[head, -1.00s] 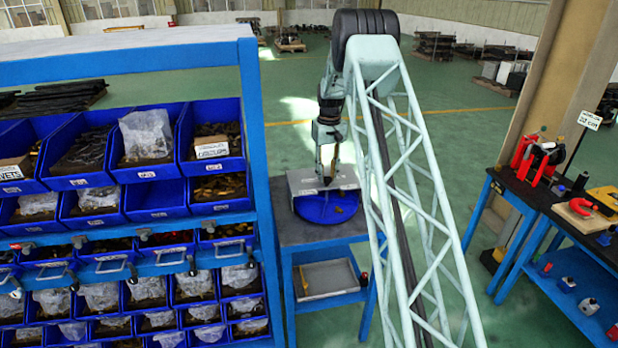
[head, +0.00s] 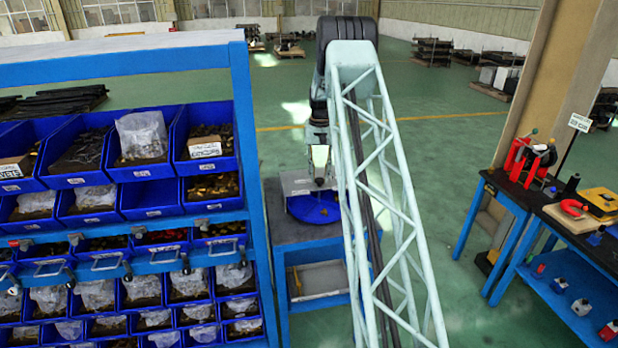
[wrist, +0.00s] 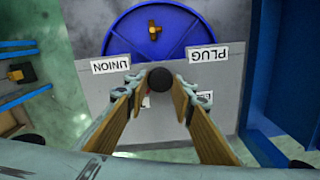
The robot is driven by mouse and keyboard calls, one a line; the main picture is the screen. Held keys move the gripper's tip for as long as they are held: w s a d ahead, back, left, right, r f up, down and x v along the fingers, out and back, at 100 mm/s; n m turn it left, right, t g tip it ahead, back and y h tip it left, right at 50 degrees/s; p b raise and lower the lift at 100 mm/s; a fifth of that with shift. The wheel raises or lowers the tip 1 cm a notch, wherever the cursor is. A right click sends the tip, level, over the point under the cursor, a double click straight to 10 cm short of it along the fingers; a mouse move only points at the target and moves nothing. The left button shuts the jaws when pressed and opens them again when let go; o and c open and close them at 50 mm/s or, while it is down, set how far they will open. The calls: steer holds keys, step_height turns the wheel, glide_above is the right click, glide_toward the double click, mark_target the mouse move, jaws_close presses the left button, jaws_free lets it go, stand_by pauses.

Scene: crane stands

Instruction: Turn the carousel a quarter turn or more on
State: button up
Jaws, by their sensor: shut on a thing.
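The blue round carousel (head: 316,208) sits on a grey stand (head: 290,232), partly under a light grey cover (head: 296,184). In the wrist view the carousel (wrist: 122,38) carries a brass fitting (wrist: 154,30), and the cover (wrist: 100,88) bears labels reading UNION and PLUG. A dark round knob (wrist: 160,79) stands between the tips of my gripper (wrist: 158,82), which is shut on it. The fingers partly hide another label on the cover. In the head view my arm hides the right side of the carousel and the fingertips cannot be made out.
A blue rack (head: 250,130) of part bins stands close on the left. A grey tray (head: 322,279) lies on the stand's lower shelf. A blue workbench (head: 540,222) with tools is at the right, with open green floor between.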

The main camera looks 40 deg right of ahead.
stand_by(0.3)
steer(key=o, duration=1.2)
steer(key=shift+c, duration=0.2)
step_height(320, 180, up, 12)
stand_by(0.9)
